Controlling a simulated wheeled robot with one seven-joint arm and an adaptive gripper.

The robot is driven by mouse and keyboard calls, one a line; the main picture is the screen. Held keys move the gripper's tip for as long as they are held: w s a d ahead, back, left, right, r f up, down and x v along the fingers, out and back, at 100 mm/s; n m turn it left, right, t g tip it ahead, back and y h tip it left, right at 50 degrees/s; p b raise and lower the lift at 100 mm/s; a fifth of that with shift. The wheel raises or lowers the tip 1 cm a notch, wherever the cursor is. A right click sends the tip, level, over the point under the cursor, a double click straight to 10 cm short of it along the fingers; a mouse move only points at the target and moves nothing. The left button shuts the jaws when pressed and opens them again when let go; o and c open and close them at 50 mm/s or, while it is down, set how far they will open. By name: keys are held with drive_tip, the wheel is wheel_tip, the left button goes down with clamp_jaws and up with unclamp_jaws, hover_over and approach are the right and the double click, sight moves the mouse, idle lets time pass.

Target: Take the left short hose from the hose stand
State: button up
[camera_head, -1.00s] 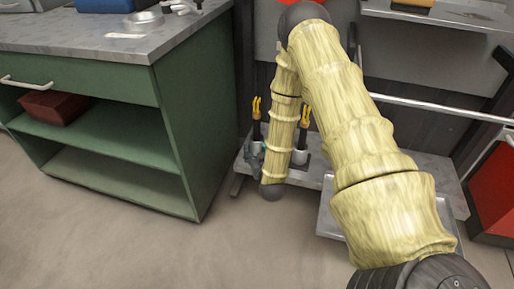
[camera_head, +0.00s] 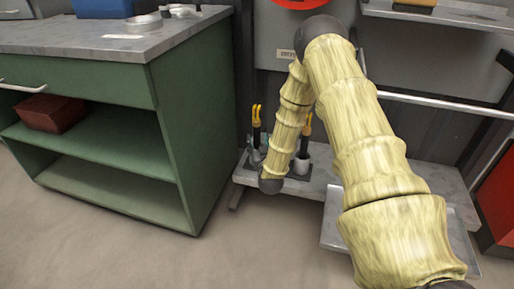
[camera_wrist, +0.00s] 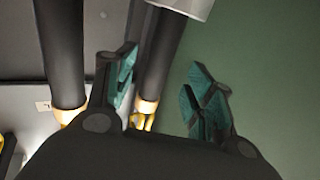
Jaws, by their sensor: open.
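The left short hose (camera_head: 256,133) is dark with a yellow end and stands upright on the hose stand (camera_head: 323,184), a low grey shelf. My gripper (camera_head: 258,158) is low at the left hose, partly hidden by my wrist. In the wrist view my gripper (camera_wrist: 163,85) is open, with teal pads. The left hose (camera_wrist: 166,48) runs between the fingers there, nearer the left finger. I cannot tell whether it touches. The right hose (camera_wrist: 62,50) lies outside the fingers, to the left.
A green cabinet (camera_head: 195,110) stands close to the left of the stand; its side fills the right of the wrist view (camera_wrist: 265,70). A metal rail (camera_head: 440,107) runs behind my arm. A red box (camera_head: 498,200) is at the right. The front floor is clear.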

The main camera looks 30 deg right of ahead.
sight(257, 139)
drive_tip(key=w, duration=0.1)
drive_tip(key=w+d+b, duration=0.1)
drive_tip(key=w+f, duration=0.1)
drive_tip(key=shift+d+b, duration=0.25)
drive_tip(key=shift+b, duration=0.15)
drive_tip(key=shift+w+d+r, duration=0.2)
drive_tip(key=shift+w+d, duration=0.05)
drive_tip(key=shift+w, duration=0.4)
clamp_jaws()
